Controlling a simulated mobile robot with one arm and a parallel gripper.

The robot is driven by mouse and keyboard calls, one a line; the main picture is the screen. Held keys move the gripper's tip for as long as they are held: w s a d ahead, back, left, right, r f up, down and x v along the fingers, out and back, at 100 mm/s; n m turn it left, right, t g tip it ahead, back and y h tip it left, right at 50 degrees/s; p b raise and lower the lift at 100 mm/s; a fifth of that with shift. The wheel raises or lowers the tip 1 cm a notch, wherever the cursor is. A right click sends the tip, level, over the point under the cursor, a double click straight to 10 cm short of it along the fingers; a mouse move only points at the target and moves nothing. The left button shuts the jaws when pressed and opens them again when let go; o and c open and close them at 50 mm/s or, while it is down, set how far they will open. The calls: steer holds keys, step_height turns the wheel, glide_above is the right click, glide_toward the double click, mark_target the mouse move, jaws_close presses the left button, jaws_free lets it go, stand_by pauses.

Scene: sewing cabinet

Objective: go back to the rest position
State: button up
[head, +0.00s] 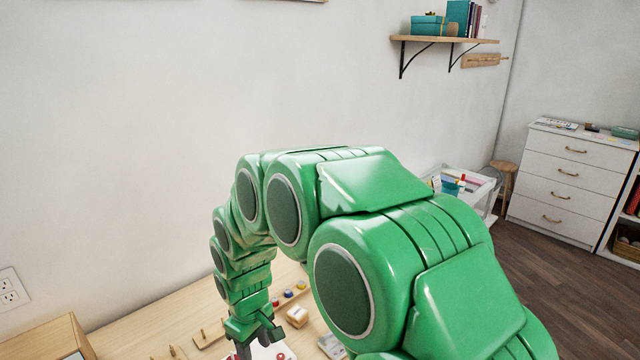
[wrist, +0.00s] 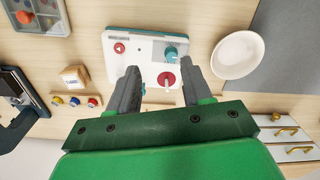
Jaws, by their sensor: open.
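My gripper (wrist: 157,92) is open, with its two grey fingers apart and nothing between them that it holds. In the wrist view it points down at a white control panel (wrist: 120,42) with a teal edge. The panel carries a red button (wrist: 119,48), a teal knob (wrist: 170,54) and a red knob (wrist: 166,80). The red knob shows between the fingers; I cannot tell whether they touch it. In the head view my green arm reaches down to the table, and my gripper (head: 257,343) is partly cut off at the bottom edge.
Around the panel on the wooden table (head: 180,315) are a white oval dish (wrist: 238,54), a grey mat (wrist: 290,50), a small wooden block (wrist: 75,76), a rail of coloured spools (wrist: 75,101) and a compartment tray (wrist: 35,28). A drawer chest (head: 570,180) stands far right.

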steer(key=s+d+r+m, duration=0.3)
steer(key=s+d+r, duration=0.15)
steer(key=d, duration=0.45)
steer(key=s+d+r+m, duration=0.25)
steer(key=d+r, duration=0.35)
steer(key=d, duration=0.3)
steer(key=s+d+r+m+g, duration=0.1)
steer(key=s+d+r+m, duration=0.1)
steer(key=s+d, duration=0.4)
steer(key=s+d+r+m, duration=0.2)
steer(key=s+d+m, duration=0.2)
steer(key=s, duration=0.8)
steer(key=shift+s+d+r+g, duration=0.2)
steer(key=shift+s+d+g, duration=0.15)
steer(key=shift+d, duration=0.9)
steer(key=shift+c, duration=0.4)
